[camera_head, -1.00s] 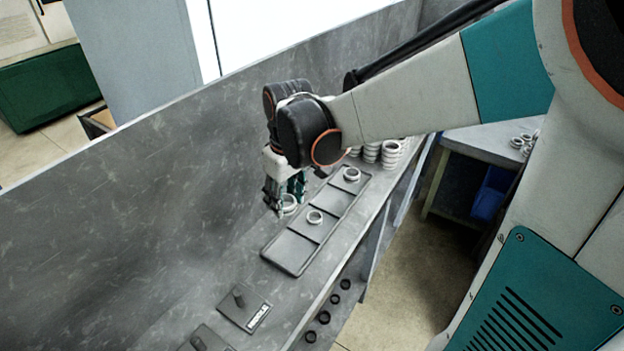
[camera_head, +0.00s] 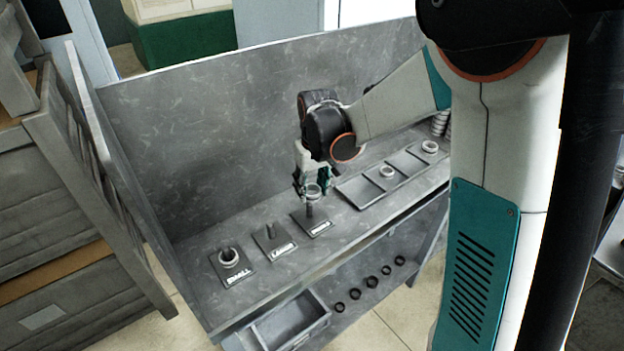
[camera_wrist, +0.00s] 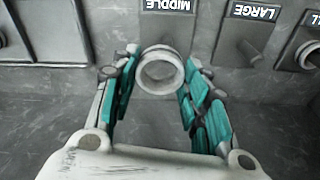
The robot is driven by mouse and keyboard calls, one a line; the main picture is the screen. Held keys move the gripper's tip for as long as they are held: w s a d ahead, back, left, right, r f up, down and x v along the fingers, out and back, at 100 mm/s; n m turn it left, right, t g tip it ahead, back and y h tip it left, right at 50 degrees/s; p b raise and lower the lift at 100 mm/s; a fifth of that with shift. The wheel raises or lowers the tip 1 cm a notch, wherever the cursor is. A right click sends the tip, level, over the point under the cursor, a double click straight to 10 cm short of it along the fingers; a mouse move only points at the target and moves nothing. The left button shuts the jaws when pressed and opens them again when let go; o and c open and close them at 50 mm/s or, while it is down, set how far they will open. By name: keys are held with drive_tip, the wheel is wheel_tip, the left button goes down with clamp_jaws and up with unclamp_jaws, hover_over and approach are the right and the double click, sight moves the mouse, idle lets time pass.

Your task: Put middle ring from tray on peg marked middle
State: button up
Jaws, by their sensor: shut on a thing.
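My gripper (camera_head: 312,186) is shut on a pale metal ring (camera_head: 313,193). In the wrist view the ring (camera_wrist: 160,71) sits level between the teal-padded fingertips (camera_wrist: 157,76). The ring is above the plate marked MIDDLE (camera_head: 322,226), whose short dark peg (camera_head: 309,211) shows just below it in the head view. In the wrist view the ring hides this peg, so I cannot tell how exactly they line up. The long dark tray (camera_head: 352,192) lies to the right. Its nearest compartment is empty, and the other two each hold a ring (camera_head: 387,171) (camera_head: 429,147).
The plate marked LARGE (camera_head: 283,255) has a bare peg (camera_head: 270,231). The plate marked SMALL (camera_head: 237,279) has a ring (camera_head: 229,257) around its peg. A grey back wall (camera_head: 220,130) rises behind the bench. Stacked rings (camera_head: 440,123) stand beyond the tray.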

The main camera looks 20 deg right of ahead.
sight(310, 204)
drive_tip(key=shift+s+a+f, duration=0.1)
drive_tip(key=shift+a+f, duration=0.25)
drive_tip(key=shift+f, duration=0.05)
drive_tip(key=shift+f+b, duration=1.95)
drive_tip(key=shift+f, duration=0.85)
drive_tip(key=shift+f+b, duration=0.55)
drive_tip(key=shift+f, duration=0.05)
drive_tip(key=o, duration=0.8)
drive_tip(key=shift+r, duration=0.2)
drive_tip(key=r+p, duration=0.2)
drive_tip(key=r, duration=0.1)
drive_tip(key=s+r+p, duration=0.1)
drive_tip(key=r+p, duration=0.2)
drive_tip(key=r, duration=0.1)
drive_tip(key=r+p, duration=0.2)
drive_tip(key=r, duration=0.1)
drive_tip(key=shift+s+d+r, duration=0.1)
drive_tip(key=shift+s+r, duration=0.05)
drive_tip(key=shift+r, duration=0.15)
